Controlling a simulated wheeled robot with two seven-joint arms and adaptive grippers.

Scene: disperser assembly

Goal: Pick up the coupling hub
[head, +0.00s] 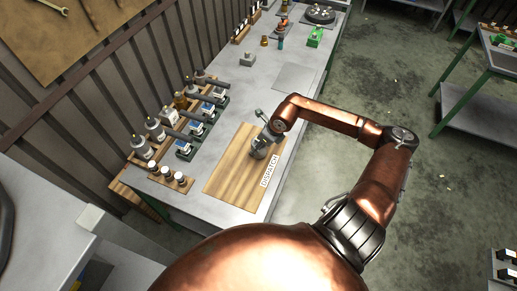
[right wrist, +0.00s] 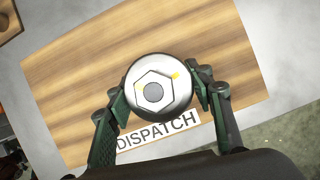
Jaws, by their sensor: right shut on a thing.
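A round silver metal part, which looks like the coupling hub (right wrist: 142,78), has a raised hexagon and a dark round centre on its top face. It sits between the two dark green fingers of my right gripper (right wrist: 158,88), which is shut on it from both sides. In the head view, my right gripper (head: 267,139) is over the wooden dispatch board (head: 229,179), with the hub (head: 258,152) below it. I cannot tell whether the hub touches the board. My left gripper is not in view.
A white DISPATCH label (head: 269,171) lies along the board's right edge. A flat grey plate (head: 294,77) lies beyond the board.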

